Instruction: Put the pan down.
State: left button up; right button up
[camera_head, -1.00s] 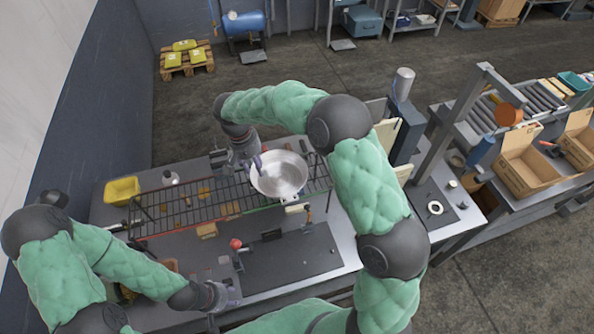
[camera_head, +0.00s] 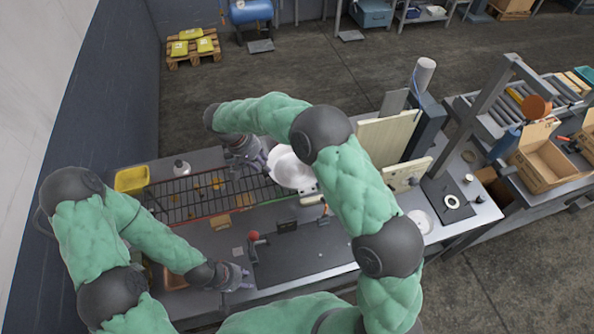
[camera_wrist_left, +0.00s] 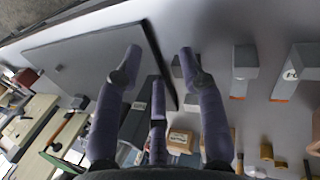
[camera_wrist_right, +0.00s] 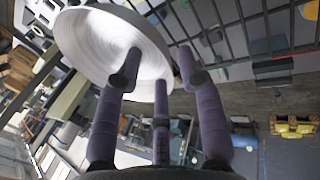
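The round, pale metal pan (camera_head: 287,168) is at the right end of the black wire rack (camera_head: 172,203), partly hidden behind my right arm. I cannot tell whether it rests on the rack. In the right wrist view the pan (camera_wrist_right: 88,38) fills the upper left, behind one finger. My right gripper (camera_head: 263,158) is at the pan's left rim; its fingers (camera_wrist_right: 160,62) look spread, and no grip on the pan shows. My left gripper (camera_head: 243,277) is open and empty over the front of the table; its spread fingers show in the left wrist view (camera_wrist_left: 160,60).
A dark plate (camera_head: 320,245) lies at the front. Upright cream boards (camera_head: 388,135) and a grey post stand to the right. A red knob (camera_head: 253,236) rises near my left gripper.

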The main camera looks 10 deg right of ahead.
aim_at(275, 174)
jog(key=x, duration=0.3)
jog(key=b+x, duration=0.1)
jog(key=x, duration=0.1)
jog(key=shift+w+d+r, duration=0.15)
jog(key=shift+w, duration=0.15)
grip_shut()
jog(key=shift+r, duration=0.1)
